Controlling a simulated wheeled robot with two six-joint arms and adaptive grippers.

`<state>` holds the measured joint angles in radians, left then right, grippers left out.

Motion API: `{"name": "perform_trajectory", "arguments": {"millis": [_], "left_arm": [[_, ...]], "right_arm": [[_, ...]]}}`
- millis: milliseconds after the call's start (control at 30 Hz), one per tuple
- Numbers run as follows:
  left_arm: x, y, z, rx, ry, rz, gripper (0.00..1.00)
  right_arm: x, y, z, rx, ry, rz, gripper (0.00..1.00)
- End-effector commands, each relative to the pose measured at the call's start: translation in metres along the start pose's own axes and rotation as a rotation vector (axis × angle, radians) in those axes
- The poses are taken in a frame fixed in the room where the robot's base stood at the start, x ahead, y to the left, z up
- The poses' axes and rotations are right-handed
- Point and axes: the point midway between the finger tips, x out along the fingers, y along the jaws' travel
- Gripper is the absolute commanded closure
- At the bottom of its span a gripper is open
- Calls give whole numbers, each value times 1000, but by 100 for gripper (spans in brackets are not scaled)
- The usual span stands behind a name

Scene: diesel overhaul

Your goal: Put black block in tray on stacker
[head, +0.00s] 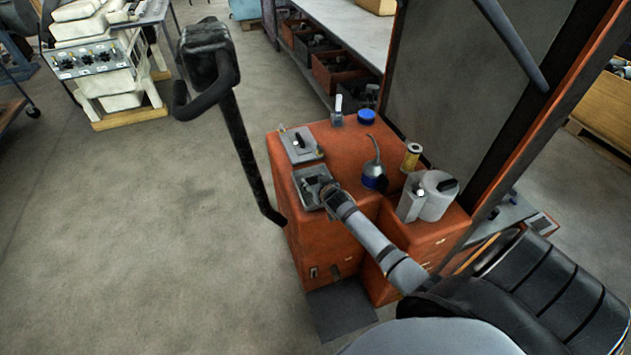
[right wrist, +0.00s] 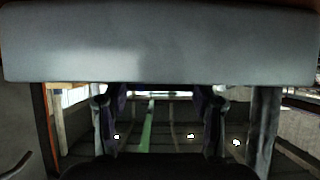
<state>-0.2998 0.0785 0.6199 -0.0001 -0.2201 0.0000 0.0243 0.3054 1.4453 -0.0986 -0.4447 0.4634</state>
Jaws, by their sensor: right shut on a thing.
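My right gripper (head: 328,194) is over the grey, dark-centred tray (head: 301,178) on top of the orange stacker body (head: 345,235). In the right wrist view its two fingers (right wrist: 159,115) stand apart, with a dark shape, likely the black block (right wrist: 160,170), at the bottom between them. The gripper is shut on it. In the head view the gripper hides the block, and I cannot tell whether it touches the tray. My left gripper is not in view.
A grey plate with small parts (head: 300,146) lies behind the tray. A funnel can (head: 374,178), a blue cap (head: 366,116), a yellow-topped cylinder (head: 411,156) and a grey jug (head: 437,198) stand nearby. The black tiller handle (head: 238,130) rises left.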

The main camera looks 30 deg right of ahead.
Motion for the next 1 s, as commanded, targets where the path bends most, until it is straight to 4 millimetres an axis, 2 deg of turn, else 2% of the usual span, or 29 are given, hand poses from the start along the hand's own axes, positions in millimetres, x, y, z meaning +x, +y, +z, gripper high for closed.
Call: {"name": "perform_trajectory", "arguments": {"millis": [167, 200, 367, 733, 867, 1000], "left_arm": [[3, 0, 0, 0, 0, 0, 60], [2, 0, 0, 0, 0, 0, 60], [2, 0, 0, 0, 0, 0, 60], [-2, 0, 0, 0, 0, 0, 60], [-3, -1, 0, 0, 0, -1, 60], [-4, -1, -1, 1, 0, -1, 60]], "right_arm": [[2, 0, 3, 0, 0, 0, 77], [2, 0, 3, 1, 0, 0, 40], [1, 0, 3, 1, 0, 0, 19], [-2, 0, -1, 0, -1, 0, 19], [-24, 1, 0, -2, -1, 0, 19], [-60, 0, 0, -3, -1, -1, 19]]}}
